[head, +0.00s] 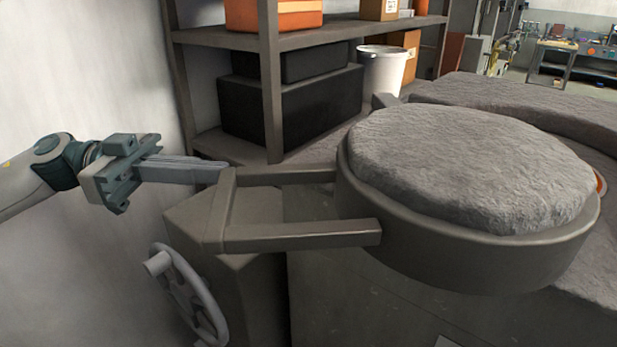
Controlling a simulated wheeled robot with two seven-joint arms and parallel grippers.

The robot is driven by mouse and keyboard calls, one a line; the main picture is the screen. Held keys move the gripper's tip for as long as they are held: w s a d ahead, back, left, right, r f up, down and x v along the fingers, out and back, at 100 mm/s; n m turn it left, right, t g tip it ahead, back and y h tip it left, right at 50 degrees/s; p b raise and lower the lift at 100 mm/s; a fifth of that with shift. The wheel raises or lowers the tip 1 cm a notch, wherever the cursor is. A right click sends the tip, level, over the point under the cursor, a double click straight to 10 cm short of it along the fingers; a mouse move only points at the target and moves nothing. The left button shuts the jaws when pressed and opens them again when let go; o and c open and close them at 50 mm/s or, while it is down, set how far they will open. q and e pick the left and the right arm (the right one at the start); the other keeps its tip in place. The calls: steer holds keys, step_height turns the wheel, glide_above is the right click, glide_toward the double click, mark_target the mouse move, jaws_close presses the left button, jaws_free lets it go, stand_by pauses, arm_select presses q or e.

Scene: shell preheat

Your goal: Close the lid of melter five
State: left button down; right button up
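The lid (450,251) is a round, thick metal ring filled with a rough grey, slightly domed mass (470,165). It lies nearly flat, with the rough side up. A grey bar frame (300,238) sticks out from its left side and ends in a crossbar. My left gripper (224,171) comes in from the left, with its fingertips at the upper end of the crossbar. I cannot tell whether they touch it or whether the fingers are apart. No melter number is readable. My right gripper is not in view.
A grey handwheel (192,297) stands below the frame, beside a grey housing (232,275). Behind is a metal shelf (273,85) with black boxes (300,105) and a white bucket (381,72). A rough grey surface (520,105) extends behind the lid. A wall (75,70) is at left.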

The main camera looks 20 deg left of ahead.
arm_select(q)
steer(key=shift+d, duration=0.1)
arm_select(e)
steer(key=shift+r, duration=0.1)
arm_select(q)
steer(key=p, duration=0.6)
glide_toward(309, 179)
steer(key=w+d+f, duration=0.2)
steer(key=w+d, duration=0.1)
steer(key=w, duration=0.2)
steer(key=d+p, duration=0.1)
steer(key=d, duration=0.2)
steer(key=d+p, duration=0.1)
steer(key=d, duration=0.1)
steer(key=shift+w+d+f+p, duration=0.25)
steer(key=shift+w+f+p, duration=0.05)
steer(key=shift+w+f, duration=0.05)
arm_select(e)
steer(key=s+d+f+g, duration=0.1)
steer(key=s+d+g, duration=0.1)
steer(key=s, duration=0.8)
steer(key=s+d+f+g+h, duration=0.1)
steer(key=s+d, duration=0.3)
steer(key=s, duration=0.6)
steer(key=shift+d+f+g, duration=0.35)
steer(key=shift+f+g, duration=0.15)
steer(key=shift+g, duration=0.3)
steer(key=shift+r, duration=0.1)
